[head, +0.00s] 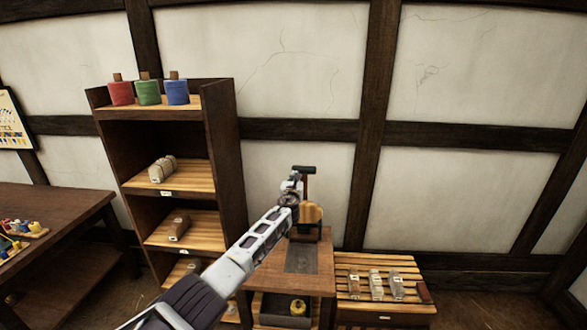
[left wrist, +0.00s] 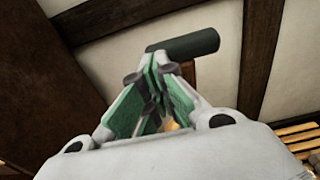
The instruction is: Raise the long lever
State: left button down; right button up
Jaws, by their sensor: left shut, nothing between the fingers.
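The long lever has a dark crossbar handle (head: 304,169) on a reddish-brown shaft (head: 305,188). It stands upright over a yellowish wooden block (head: 313,213) on a small wooden stand (head: 318,281). My left gripper (head: 292,184) is in front of the lever, just below and left of the handle. In the left wrist view its green-padded fingers (left wrist: 155,68) are shut and empty, with the dark green handle (left wrist: 190,46) just beyond the tips. I cannot tell whether they touch it. The lever's lower part is hidden by my gripper and the block. My right gripper is not in view.
A tall shelf (head: 222,160) with red, green and blue spools stands left of the stand. A low slatted rack (head: 395,262) with several small items is on the right. A table (head: 60,212) is at far left. The timbered wall is close behind the lever.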

pick_arm(q)
jog(key=s+r+p, duration=0.3)
jog(key=s+r, duration=0.2)
jog(key=r, duration=0.2)
jog(key=shift+s+r, duration=0.2)
jog(key=shift+s, duration=0.05)
dwell(0.7)
dwell(0.4)
